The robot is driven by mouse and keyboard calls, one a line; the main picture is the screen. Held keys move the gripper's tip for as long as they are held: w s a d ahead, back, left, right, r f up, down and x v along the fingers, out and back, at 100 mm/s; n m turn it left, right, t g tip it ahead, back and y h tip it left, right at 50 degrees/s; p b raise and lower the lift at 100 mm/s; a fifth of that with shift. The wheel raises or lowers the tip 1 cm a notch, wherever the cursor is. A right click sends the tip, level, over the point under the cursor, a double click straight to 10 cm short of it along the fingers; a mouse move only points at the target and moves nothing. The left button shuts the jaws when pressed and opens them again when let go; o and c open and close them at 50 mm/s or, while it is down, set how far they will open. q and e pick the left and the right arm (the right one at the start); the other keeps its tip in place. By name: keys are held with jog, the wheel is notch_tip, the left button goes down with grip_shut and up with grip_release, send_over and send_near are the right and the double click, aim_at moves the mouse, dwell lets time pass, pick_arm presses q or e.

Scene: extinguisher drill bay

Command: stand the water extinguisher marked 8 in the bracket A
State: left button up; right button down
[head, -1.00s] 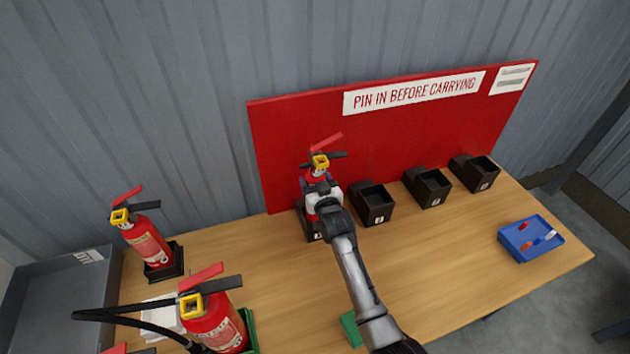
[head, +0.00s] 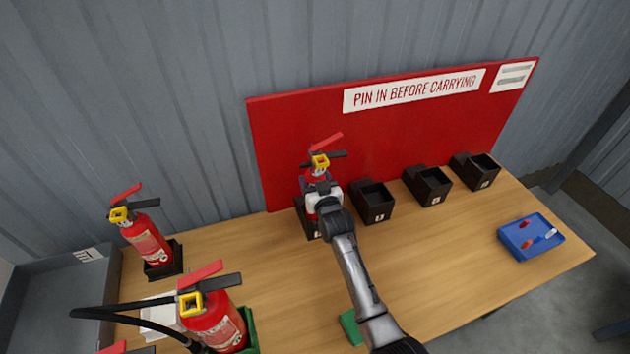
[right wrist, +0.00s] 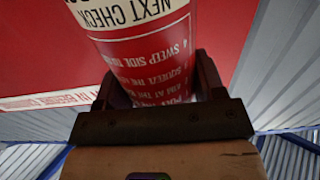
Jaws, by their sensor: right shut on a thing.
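A red extinguisher (head: 309,184) with a yellow collar and a red and black handle stands upright at the left end of the red board. My right gripper (head: 322,195) is shut on its body. In the right wrist view the fingers sit on both sides of the red cylinder (right wrist: 150,50), whose printed labels appear upside down. The mark 8 cannot be read. The leftmost black bracket (head: 312,230), at the base of the board, is right below the extinguisher; the arm covers much of it and its letter. I cannot tell whether the extinguisher's base rests fully in it. My left gripper is out of view.
Several empty black brackets, such as this one (head: 379,204), line the board (head: 400,135) to the right. A blue tray (head: 532,255) with small items is at the right. Other extinguishers (head: 146,240) (head: 215,325) stand at the left. The middle right tabletop is clear.

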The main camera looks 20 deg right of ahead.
jog(key=shift+f+b, duration=0.3)
jog(key=shift+f, duration=0.15)
dwell(0.6)
jog(key=shift+c, duration=0.7)
grip_release()
jog(key=s+p, duration=0.2)
jog(key=s, duration=1.1)
jog(key=shift+s, duration=0.3)
jog(key=shift+a, duration=0.1)
